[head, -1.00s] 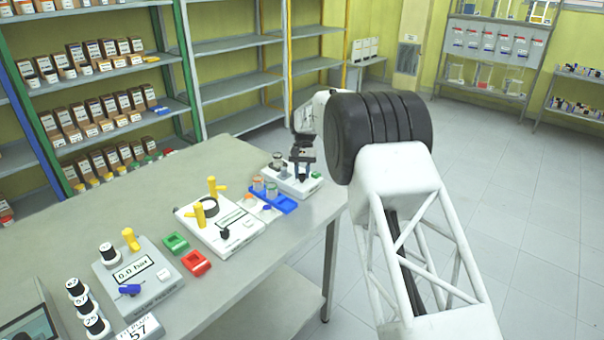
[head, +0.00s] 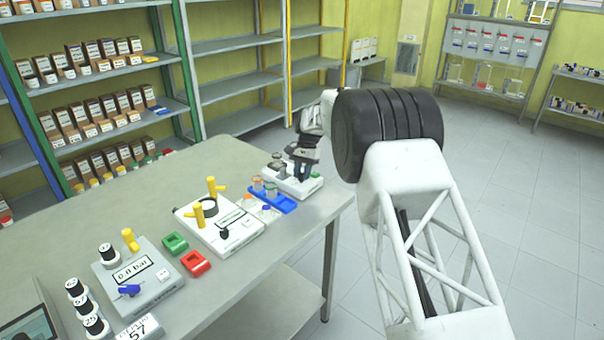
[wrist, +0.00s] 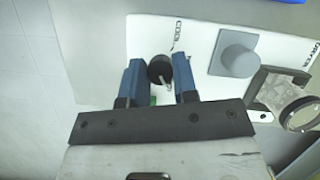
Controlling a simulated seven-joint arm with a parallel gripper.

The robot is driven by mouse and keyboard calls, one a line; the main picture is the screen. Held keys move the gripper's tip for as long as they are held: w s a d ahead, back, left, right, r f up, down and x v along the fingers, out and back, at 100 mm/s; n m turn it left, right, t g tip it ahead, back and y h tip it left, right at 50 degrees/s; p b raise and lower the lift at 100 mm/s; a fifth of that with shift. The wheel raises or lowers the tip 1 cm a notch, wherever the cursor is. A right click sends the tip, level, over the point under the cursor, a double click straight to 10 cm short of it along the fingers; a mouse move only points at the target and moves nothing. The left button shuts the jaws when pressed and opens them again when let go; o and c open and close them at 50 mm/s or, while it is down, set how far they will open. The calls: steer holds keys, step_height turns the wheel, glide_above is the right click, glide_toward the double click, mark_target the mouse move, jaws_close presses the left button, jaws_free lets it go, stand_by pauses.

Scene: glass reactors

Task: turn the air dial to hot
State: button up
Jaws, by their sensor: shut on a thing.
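The white unit (head: 308,187) stands at the far right end of the bench. In the wrist view, its white panel (wrist: 205,32) carries a round black dial (wrist: 160,70) with a pale pointer line, beside printing that seems to read COOL. My gripper (wrist: 158,62) has its two blue fingers on either side of this dial and is shut on it. In the head view, my gripper (head: 301,165) reaches down over the unit and hides the dial.
A clear round glass part (wrist: 300,114) is close on the right in the wrist view. A blue rack (head: 285,205) with small jars stands just left of the unit. Another white unit (head: 245,240) with yellow handles is further left. The bench edge is close on the right.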

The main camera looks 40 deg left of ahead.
steer(key=o, duration=0.9)
steer(key=shift+r, duration=0.1)
steer(key=shift+v, duration=3.8)
steer(key=shift+w+d, duration=0.1)
steer(key=shift+w, duration=0.05)
